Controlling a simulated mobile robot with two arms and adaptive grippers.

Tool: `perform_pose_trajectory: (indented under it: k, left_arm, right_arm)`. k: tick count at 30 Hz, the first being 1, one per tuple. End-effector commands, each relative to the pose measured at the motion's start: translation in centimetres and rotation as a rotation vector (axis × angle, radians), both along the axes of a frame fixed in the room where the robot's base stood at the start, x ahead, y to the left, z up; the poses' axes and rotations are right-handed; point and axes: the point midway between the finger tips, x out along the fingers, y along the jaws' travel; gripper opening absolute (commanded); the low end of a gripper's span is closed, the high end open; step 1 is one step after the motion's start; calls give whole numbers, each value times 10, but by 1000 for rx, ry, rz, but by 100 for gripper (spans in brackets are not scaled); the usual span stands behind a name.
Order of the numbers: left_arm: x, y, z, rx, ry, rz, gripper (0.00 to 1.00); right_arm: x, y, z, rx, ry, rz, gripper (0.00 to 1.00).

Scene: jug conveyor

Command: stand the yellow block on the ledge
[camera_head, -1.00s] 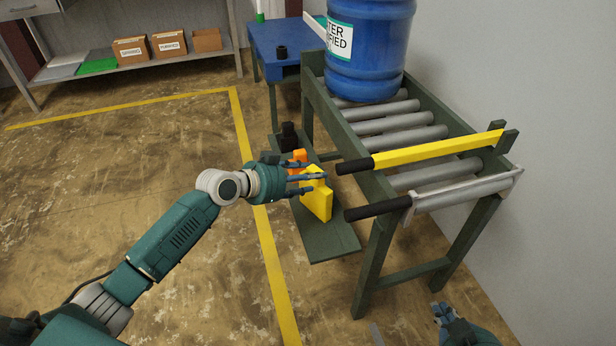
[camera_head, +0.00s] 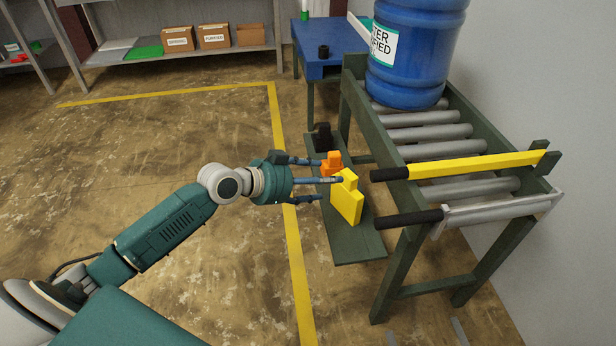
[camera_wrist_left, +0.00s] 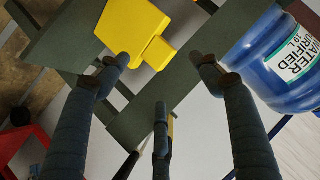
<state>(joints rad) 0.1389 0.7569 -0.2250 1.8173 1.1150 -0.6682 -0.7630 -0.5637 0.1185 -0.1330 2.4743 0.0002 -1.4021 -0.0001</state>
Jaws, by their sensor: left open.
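The yellow block (camera_head: 346,206), a thick slab with a narrower knob on top, stands upright on the dark green ledge (camera_head: 362,249) beside the conveyor frame. My left gripper (camera_head: 325,181) is open just left of it, fingers pointing right. The middle finger reaches near the knob; whether it touches is unclear. In the left wrist view the yellow block (camera_wrist_left: 121,28) lies beyond the spread fingers (camera_wrist_left: 160,75), nothing between them, with the ledge (camera_wrist_left: 62,32) behind it. My right gripper is not in view.
An orange block (camera_head: 332,162) and a black object (camera_head: 322,138) stand farther back on the ledge. The roller conveyor (camera_head: 450,150) holds a blue jug (camera_head: 415,75). A yellow bar (camera_head: 470,165) and a grey bar (camera_head: 490,211) with black handles project near the block. Floor at left is clear.

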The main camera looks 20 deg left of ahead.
Motion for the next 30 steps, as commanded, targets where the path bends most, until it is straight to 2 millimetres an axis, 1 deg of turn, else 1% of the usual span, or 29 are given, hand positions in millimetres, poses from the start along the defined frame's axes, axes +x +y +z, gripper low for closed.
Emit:
perform_pose_trajectory:
  k: [1,3,6,9,11,14,17,18,20,21,22,24,27,30]
  left_arm:
    - [-8,5,4,4,3,-1,65]
    - [-16,10,9,4,3,-1,65]
    - [-26,16,14,2,3,0,65]
    - [-32,18,18,0,4,-2,65]
    - [-38,14,12,-2,18,-6,65]
    - [-65,-9,-16,-2,93,-20,65]
    - [-117,-47,-62,4,237,-8,65]
    - [-145,-61,-81,10,313,22,65]
    - [-183,-71,-102,24,418,96,65]
    - [-206,-72,-112,31,483,162,65]
    - [-223,-72,-117,34,531,218,65]
    - [-258,-63,-125,42,627,358,65]
    - [-298,-47,-128,46,729,539,65]
    - [-321,-35,-128,49,784,655,65]
  right_arm:
    - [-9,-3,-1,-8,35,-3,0]
    - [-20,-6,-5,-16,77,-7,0]
    - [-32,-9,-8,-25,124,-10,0]
    - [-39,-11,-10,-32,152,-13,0]
    - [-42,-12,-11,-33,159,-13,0]
    - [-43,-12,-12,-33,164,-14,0]
    - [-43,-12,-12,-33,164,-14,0]
    - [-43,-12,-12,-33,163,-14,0]
    - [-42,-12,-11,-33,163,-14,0]
    - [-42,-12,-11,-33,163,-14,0]
    - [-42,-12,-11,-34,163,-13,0]
    - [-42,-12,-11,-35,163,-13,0]
    - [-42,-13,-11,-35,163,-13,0]
    - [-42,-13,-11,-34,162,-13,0]
